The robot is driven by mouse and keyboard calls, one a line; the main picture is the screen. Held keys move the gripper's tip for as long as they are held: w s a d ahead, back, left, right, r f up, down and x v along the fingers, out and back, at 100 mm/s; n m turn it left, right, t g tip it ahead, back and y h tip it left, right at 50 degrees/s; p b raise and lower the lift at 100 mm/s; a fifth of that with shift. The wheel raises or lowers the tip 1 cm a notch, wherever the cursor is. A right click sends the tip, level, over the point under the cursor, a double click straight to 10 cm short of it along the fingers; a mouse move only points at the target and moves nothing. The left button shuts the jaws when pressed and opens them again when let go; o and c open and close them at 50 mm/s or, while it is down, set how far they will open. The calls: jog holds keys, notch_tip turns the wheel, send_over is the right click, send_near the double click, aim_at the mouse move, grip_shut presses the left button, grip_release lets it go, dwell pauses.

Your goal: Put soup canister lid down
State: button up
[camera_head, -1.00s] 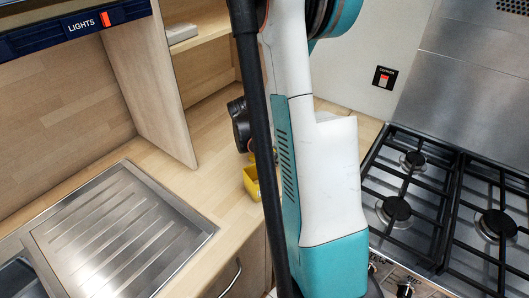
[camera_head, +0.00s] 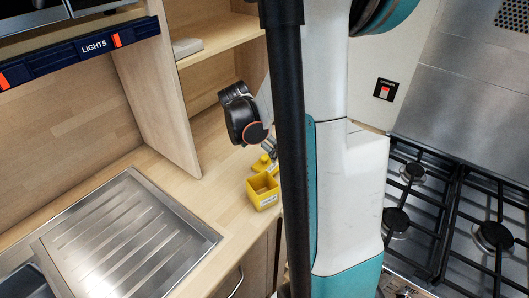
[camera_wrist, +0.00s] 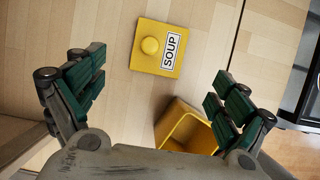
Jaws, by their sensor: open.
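The soup canister lid (camera_wrist: 153,56) is yellow and square, with a round knob and a "SOUP" label. It lies flat on the wooden counter in the wrist view, and a yellow piece of it (camera_head: 263,163) shows in the head view. The open yellow canister (camera_wrist: 187,127) stands beside it, apart from the lid; it also shows in the head view (camera_head: 264,192). My gripper (camera_wrist: 154,84) is open and empty, with its fingers spread wide above the counter and the lid between and beyond them. In the head view my gripper is mostly hidden behind my column.
A ribbed steel draining board (camera_head: 130,240) lies left of the canister. A wooden partition (camera_head: 156,95) and a shelf (camera_head: 215,45) stand behind. A gas hob (camera_head: 450,215) is at the right. The counter around the lid is mostly clear.

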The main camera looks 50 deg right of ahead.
jog(key=shift+v, duration=1.35)
jog(key=shift+w, duration=0.1)
